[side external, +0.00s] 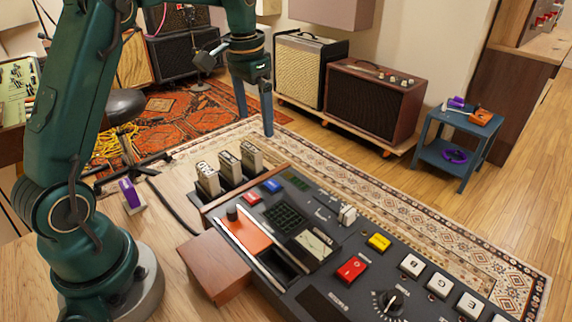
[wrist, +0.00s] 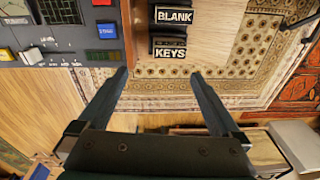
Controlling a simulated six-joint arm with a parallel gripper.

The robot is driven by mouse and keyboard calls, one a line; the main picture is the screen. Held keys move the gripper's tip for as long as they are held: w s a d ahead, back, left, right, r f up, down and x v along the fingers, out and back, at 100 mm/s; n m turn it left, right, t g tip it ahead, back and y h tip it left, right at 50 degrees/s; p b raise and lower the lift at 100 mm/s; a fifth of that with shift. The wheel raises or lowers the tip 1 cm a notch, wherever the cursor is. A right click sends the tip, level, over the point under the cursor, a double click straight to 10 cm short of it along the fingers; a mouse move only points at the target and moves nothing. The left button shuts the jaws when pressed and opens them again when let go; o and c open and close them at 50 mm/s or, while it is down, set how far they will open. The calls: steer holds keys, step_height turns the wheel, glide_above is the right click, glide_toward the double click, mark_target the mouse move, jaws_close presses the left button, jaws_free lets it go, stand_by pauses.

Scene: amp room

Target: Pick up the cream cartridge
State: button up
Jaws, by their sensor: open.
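Several upright cartridges stand in a row at the back left edge of the console in the side external view: a near one (side external: 207,180), a middle one (side external: 229,167) and a far one (side external: 251,158). The wrist view shows two dark tops, labelled BLANK (wrist: 175,16) and KEYS (wrist: 171,50); I cannot tell which is the cream cartridge. My gripper (side external: 255,122) is open, pointing down above and apart from the row. In the wrist view its fingertips (wrist: 160,75) are spread, with nothing between them.
The console (side external: 340,250) carries raised buttons, a knob and a small cream-topped lever (side external: 347,215). A purple item (side external: 131,194) stands on the wooden surface at left. Amplifiers (side external: 375,100) and a blue side table (side external: 455,145) stand behind. Patterned rug lies beyond the cartridges.

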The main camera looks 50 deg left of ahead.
mark_target(251, 147)
steer(key=shift+n+g, duration=0.3)
steer(key=shift+g, duration=0.3)
steer(key=f, duration=0.1)
steer(key=a+f, duration=0.1)
steer(key=f, duration=0.1)
steer(key=a+f, duration=0.1)
steer(key=f, duration=0.1)
steer(key=shift+s, duration=0.15)
steer(key=shift+f, duration=2.15)
steer(key=c, duration=1.4)
steer(key=shift+r, duration=0.1)
step_height(251, 147, up, 10)
steer(key=shift+f, duration=0.1)
